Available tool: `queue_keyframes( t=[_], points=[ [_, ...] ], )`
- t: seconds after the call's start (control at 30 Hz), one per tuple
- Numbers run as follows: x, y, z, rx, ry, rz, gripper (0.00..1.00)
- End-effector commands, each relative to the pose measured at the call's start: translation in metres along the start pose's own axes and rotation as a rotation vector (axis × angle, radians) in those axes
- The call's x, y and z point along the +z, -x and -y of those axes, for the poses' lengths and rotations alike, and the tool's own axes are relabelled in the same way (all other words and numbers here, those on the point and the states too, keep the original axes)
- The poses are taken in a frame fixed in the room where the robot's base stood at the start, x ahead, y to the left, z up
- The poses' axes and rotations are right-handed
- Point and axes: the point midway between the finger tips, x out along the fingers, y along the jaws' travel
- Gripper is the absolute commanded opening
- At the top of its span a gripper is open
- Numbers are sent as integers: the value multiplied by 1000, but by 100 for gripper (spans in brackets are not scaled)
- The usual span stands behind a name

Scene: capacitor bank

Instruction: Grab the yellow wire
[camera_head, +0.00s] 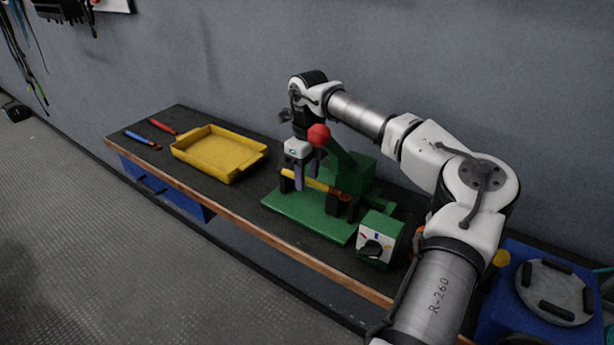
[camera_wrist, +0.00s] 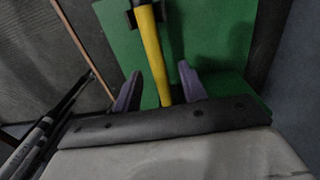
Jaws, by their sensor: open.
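The yellow wire (camera_head: 300,181) is a short yellow rod with an orange-red end, resting in black holders on the green fixture (camera_head: 290,208). In the wrist view the yellow wire (camera_wrist: 152,50) runs from a black holder at the top down between my fingers. My gripper (camera_head: 298,184) points down over the wire in the head view. In the wrist view my gripper (camera_wrist: 158,88) is open, with one purple-grey finger on each side of the wire and visible gaps to it. The lower part of the wire is hidden behind the gripper body.
A green lever with a red knob (camera_head: 319,135) rises close beside my gripper. A green switch box (camera_head: 379,238) stands at the front right. A yellow tray (camera_head: 218,153), a blue wire (camera_head: 142,139) and a red wire (camera_head: 163,127) lie left on the dark bench (camera_head: 180,118).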

Motion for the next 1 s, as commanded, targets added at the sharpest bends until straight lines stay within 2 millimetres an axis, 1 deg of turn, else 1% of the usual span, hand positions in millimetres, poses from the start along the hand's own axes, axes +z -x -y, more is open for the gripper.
queue_keyframes(
  t=[0.2, 0.23, 0.53, 0.57, 0.87, 1.0],
  points=[
    [0, -2, 0, -1, 0, 1, 42],
    [0, -2, 0, -1, 0, 1, 40],
    [0, -2, 0, -1, 0, 0, 1],
    [0, -2, 0, 0, 0, 0, 0],
    [0, 0, 0, -1, 0, 1, 0],
    [0, 7, 0, -1, 0, 1, 0]
  ],
)
